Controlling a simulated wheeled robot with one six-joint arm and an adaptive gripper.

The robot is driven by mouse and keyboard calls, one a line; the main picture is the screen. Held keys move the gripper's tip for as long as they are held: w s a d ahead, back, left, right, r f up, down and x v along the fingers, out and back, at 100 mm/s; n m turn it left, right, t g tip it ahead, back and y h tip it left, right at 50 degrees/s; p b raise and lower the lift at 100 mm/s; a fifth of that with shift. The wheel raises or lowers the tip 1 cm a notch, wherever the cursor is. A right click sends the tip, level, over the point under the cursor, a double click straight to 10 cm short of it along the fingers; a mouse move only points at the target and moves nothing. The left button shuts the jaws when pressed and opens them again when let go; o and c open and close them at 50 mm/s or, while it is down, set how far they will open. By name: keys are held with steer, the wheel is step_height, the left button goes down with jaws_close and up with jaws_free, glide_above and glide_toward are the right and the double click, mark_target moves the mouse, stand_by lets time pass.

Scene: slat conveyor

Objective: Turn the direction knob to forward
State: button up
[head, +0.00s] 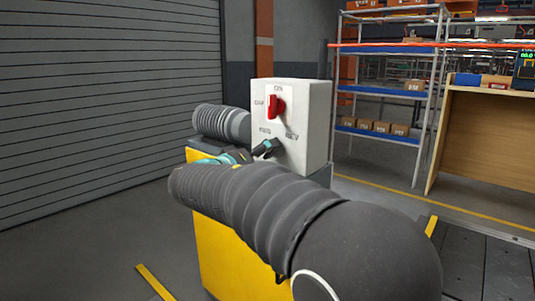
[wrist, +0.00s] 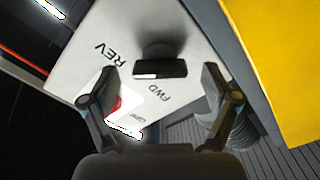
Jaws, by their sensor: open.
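The direction knob (wrist: 160,62) is a black bar-shaped knob on the white control box (head: 312,125), below the FWD and REV labels. My gripper (wrist: 160,76) is open, with one finger on each side of the knob and gaps showing between. In the head view my gripper (head: 264,149) is at the lower part of the box's face, and I cannot clearly separate it from the knob there.
A red switch (head: 275,106) with ON and OFF labels sits above the knob and stands upright. The box is on a yellow body (head: 222,250). Shelving (head: 385,91) and a wooden bench (head: 487,145) stand at the right.

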steer(key=shift+w+d, duration=0.35)
steer(key=shift+w, duration=0.15)
